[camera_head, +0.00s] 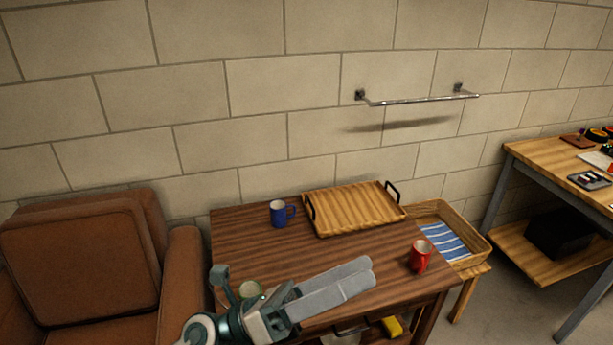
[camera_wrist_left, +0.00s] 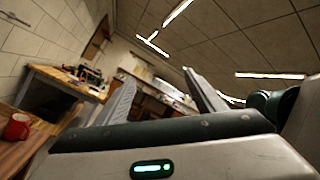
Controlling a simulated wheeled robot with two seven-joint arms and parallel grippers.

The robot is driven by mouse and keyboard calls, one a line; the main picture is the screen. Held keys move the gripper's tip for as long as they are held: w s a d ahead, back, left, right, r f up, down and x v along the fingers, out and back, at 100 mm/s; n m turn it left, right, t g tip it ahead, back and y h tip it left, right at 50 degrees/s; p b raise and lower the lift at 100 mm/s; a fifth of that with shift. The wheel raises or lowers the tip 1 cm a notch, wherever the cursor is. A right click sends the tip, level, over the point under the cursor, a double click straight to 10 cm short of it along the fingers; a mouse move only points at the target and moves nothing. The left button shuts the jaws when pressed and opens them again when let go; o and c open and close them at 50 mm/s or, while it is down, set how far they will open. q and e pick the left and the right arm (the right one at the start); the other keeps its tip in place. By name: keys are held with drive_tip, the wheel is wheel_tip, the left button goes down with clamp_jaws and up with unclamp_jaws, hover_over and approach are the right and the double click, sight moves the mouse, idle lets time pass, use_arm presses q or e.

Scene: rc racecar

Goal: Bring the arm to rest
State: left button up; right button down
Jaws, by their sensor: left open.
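My left gripper (camera_head: 366,271) reaches in from the bottom of the head view, over the front part of the dark wooden table (camera_head: 237,238). Its two long grey fingers point right and slightly up, with nothing visible between them. In the left wrist view the fingers (camera_wrist_left: 158,80) stand apart, with the room and ceiling showing between them. The gripper is open and empty. The red mug (camera_head: 419,256) stands to the right of the fingertips, apart from them. My right gripper is not in view.
A blue mug (camera_head: 278,213) and a wooden tray (camera_head: 352,211) with dark handles are at the back of the table. A basket (camera_head: 478,243) with striped cloth stands to the right. A brown armchair (camera_head: 80,255) is at left. A workbench (camera_head: 545,155) is far right.

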use_arm(q)
drive_tip(key=w+a+f+n+t+y, duration=0.1)
drive_tip(key=w+a+n+t+y, duration=0.45)
drive_tip(key=n+t, duration=0.45)
drive_tip(key=w+a+f+n+t+y, duration=0.1)
drive_tip(key=w+a+n+t+y, duration=0.45)
drive_tip(key=n, duration=0.65)
drive_tip(key=s+a+f+n+g+y, duration=0.2)
drive_tip(key=a+f+n+y, duration=1)
drive_tip(key=f, duration=0.4)
drive_tip(key=s+a+f+n+g, duration=0.2)
drive_tip(key=s+a+f+g, duration=0.15)
drive_tip(key=f, duration=0.25)
drive_tip(key=s+a+f+n+g, duration=0.2)
drive_tip(key=s+f+n+g, duration=0.1)
drive_tip(key=s+f, duration=0.25)
drive_tip(key=s+f+n+g, duration=0.2)
drive_tip(key=s+f+g, duration=0.25)
drive_tip(key=s, duration=0.35)
drive_tip(key=s+f+n+g, duration=0.1)
drive_tip(key=s+f+g, duration=0.2)
drive_tip(key=s+f, duration=0.45)
drive_tip(key=d+f+t+h, duration=0.1)
drive_tip(key=d+f+t, duration=0.1)
drive_tip(key=f, duration=3)
drive_tip(key=shift+w+d+f, duration=0.25)
drive_tip(key=shift+d+f, duration=0.05)
drive_tip(key=shift+d, duration=0.3)
